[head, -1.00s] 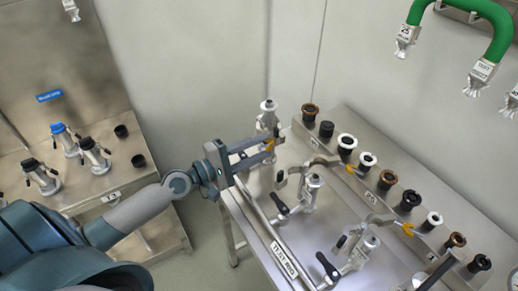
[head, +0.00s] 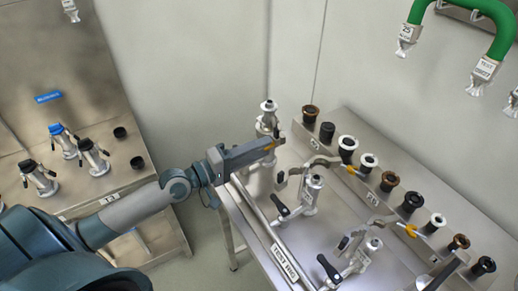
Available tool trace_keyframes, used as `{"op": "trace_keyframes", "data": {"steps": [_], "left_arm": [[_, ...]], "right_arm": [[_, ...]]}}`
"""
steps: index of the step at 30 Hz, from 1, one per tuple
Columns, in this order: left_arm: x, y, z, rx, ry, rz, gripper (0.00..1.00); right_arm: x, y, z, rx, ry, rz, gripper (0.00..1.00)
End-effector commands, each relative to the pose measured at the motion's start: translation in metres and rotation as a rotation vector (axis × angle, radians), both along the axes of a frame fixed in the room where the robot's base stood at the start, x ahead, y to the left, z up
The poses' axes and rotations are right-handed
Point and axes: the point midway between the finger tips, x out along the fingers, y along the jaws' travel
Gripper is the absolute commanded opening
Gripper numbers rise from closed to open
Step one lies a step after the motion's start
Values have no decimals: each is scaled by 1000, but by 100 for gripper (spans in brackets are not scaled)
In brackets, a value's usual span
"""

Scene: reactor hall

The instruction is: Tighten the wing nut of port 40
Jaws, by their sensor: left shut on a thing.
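My left gripper (head: 272,143) is at the near side of the leftmost metal port (head: 267,118) on the test table. My right gripper is out of view.
Two more ports, (head: 313,190) and (head: 368,250), stand nearby with black-handled levers and open clamps. A row of black, white and brown caps (head: 390,181) lines the rear ledge. A side bench (head: 85,190) at left holds several fittings. A green hose (head: 490,15) hangs upper right.

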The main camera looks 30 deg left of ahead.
Motion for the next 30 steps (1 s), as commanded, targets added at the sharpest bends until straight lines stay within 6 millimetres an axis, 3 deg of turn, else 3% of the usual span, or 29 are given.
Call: {"op": "trace_keyframes", "data": {"steps": [6, 7, 9, 23, 30], "left_arm": [[-1, -1, -1, 0, 4, -1, 11], [-1, 0, -2, -1, 4, -1, 40], [0, 0, -1, -1, 4, -1, 52], [-4, 3, -2, -1, 3, 0, 52], [-21, 13, -4, 0, 5, 0, 52]], "right_arm": [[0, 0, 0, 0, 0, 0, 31], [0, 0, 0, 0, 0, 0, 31], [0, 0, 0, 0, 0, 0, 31], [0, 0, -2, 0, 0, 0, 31], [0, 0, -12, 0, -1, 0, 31]]}}
